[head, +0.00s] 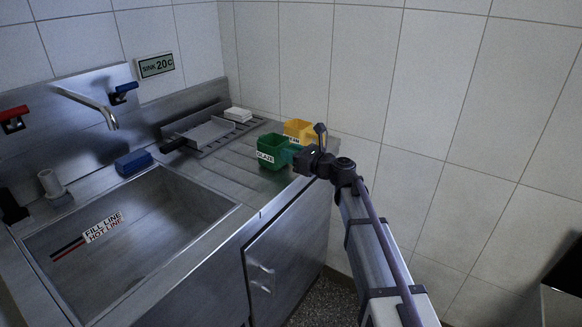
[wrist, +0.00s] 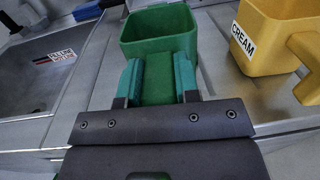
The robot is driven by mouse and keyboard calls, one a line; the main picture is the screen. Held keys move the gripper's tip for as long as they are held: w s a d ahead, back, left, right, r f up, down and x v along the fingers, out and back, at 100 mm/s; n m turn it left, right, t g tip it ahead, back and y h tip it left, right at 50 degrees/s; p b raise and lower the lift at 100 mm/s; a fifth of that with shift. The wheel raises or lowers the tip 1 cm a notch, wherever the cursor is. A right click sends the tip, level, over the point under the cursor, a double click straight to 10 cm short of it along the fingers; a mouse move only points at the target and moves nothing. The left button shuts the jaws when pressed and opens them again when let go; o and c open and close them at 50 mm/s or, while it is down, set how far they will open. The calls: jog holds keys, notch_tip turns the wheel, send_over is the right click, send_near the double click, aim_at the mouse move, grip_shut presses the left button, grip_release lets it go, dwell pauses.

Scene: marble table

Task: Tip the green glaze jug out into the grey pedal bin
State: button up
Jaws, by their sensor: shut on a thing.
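The green glaze jug (head: 272,152) is a square open-topped green jug with a GLAZE label, upright at the right end of the steel drainer. It also shows in the wrist view (wrist: 160,32), where its inside looks plain green. My gripper (wrist: 157,80) is shut on the jug's green handle, one teal finger pad on each side. In the head view my gripper (head: 291,155) reaches the jug from the right. I cannot tell whether the jug's base touches the drainer. A grey box with a dark top (head: 561,305), cut off at the lower right, may be the pedal bin.
A yellow jug (head: 298,130), labelled CREAM, stands close beside the green one; its handle points toward my side in the wrist view (wrist: 255,40). The sink (head: 140,245), a blue sponge (head: 134,162) and a flat tool (head: 205,133) lie left. Tiled walls close the back and right.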

jog(key=shift+f+p, duration=0.25)
jog(key=shift+p, duration=0.05)
jog(key=shift+f, duration=0.2)
jog(key=o, duration=1)
